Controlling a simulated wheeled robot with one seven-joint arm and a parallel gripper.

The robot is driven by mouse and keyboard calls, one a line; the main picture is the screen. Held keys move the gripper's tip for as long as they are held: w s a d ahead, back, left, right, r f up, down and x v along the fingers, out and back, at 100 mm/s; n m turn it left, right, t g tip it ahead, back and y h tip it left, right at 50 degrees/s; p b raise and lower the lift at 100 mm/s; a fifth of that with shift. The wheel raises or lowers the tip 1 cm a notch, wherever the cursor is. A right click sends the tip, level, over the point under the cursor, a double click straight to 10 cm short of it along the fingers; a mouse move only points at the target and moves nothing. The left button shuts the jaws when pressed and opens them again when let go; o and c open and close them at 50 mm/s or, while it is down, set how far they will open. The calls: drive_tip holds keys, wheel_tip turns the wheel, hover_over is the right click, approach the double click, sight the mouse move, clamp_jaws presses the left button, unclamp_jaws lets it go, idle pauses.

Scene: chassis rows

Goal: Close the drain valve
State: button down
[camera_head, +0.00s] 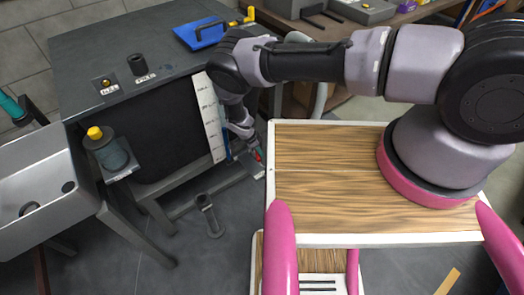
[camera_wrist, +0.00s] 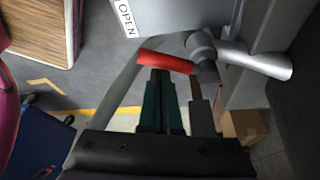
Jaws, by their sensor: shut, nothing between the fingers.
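The drain valve shows in the wrist view as a grey valve body (camera_wrist: 203,48) with a red lever handle (camera_wrist: 165,62) reaching left from it. A metal pipe (camera_wrist: 256,62) runs from the body to the right. A white label reading OPEN (camera_wrist: 126,18) sits on the grey plate above the handle. My gripper (camera_wrist: 172,76) is shut and empty, its fingertips just below the red handle; I cannot tell whether they touch it. In the head view my gripper (camera_head: 247,140) is low beside the bench, and a small bit of the red handle (camera_head: 258,155) shows there.
A grey-topped bench (camera_head: 130,45) with a white marked strip (camera_head: 208,115) stands at left, beside a metal sink (camera_head: 40,180). A blue tray (camera_head: 200,33) lies on the bench top. A cardboard box (camera_wrist: 243,126) sits below the pipe.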

drive_tip(key=shift+a, duration=0.35)
idle(0.5)
